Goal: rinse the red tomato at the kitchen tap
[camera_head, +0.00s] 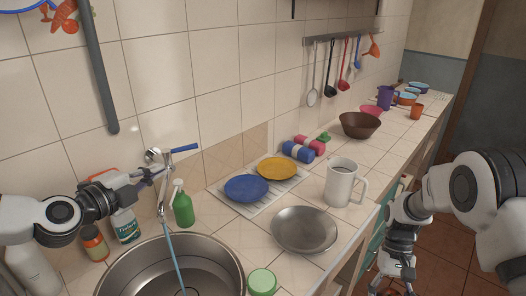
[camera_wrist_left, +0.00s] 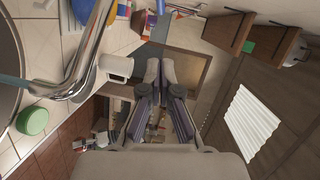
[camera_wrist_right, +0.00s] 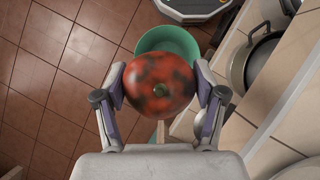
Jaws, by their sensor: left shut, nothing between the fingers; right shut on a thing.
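The red tomato (camera_wrist_right: 160,90), with dark patches over its skin, is held between the fingers of my right gripper (camera_wrist_right: 160,72) in the right wrist view. In the head view my right gripper (camera_head: 397,272) hangs low in front of the counter, at the bottom right, away from the sink. The metal tap (camera_head: 163,198) has a blue lever (camera_head: 184,148), and a blue stream of water (camera_head: 176,262) falls into the round steel sink (camera_head: 218,262). My left gripper (camera_head: 150,173) is shut and empty beside the tap. The tap's pipe (camera_wrist_left: 82,70) also shows in the left wrist view.
A green soap bottle (camera_head: 183,208), a spray bottle (camera_head: 125,225) and an orange-capped jar (camera_head: 95,243) stand by the tap. A green lidded jar (camera_head: 262,282), steel bowl (camera_head: 304,230), white mug (camera_head: 341,184) and plates (camera_head: 247,188) occupy the counter right of the sink.

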